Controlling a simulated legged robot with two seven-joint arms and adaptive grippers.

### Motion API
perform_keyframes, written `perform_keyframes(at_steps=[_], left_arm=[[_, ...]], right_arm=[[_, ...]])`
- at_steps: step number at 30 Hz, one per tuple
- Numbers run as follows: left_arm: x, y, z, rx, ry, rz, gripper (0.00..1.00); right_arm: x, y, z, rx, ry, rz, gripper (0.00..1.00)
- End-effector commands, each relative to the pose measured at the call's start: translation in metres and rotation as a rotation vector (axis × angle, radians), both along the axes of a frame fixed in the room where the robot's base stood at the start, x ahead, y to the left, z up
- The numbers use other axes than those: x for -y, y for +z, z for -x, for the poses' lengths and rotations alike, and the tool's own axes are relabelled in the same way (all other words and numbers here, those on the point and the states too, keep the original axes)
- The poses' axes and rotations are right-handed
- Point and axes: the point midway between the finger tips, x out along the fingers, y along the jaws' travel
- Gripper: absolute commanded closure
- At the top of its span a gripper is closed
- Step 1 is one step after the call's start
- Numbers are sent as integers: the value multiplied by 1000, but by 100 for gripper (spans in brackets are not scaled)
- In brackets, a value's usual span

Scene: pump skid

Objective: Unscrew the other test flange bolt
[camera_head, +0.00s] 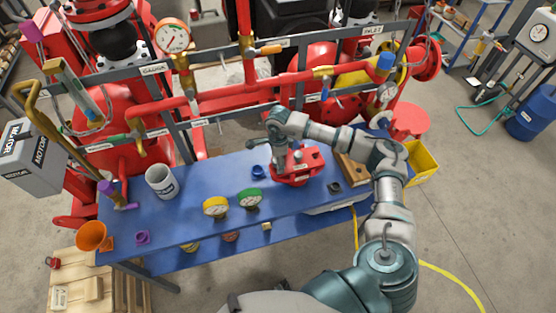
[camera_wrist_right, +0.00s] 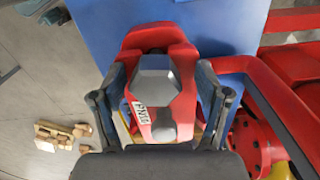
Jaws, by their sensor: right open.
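The red test flange (camera_head: 298,166) stands on the blue bench in the head view, right of the bench's middle. In the right wrist view the red flange (camera_wrist_right: 155,40) carries a white label. A grey hexagonal bolt head (camera_wrist_right: 158,84) lies between the fingers of my right gripper (camera_wrist_right: 161,75). The fingers are open, one on each side of it, with visible gaps. In the head view my right gripper (camera_head: 279,147) points down over the flange, and the wrist partly hides the bolt area. My left gripper is not in view.
A dark square piece (camera_head: 335,187) lies right of the flange. Red pipework (camera_head: 215,98) runs behind. A yellow bin (camera_head: 422,162) stands right.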

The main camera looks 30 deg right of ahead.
Motion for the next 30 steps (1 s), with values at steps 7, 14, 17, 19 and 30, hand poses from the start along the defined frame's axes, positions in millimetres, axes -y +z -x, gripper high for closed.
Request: perform_keyframes(at_steps=[7,14,17,19,30], left_arm=[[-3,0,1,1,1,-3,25],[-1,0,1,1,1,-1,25],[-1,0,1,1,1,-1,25],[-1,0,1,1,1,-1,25],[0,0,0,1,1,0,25]], right_arm=[[-1,9,0,1,0,-1,25],[0,55,-2,5,0,-1,25],[1,77,-2,3,0,-2,25],[2,90,-2,3,0,-1,25],[3,118,-2,-2,0,-2,25]])
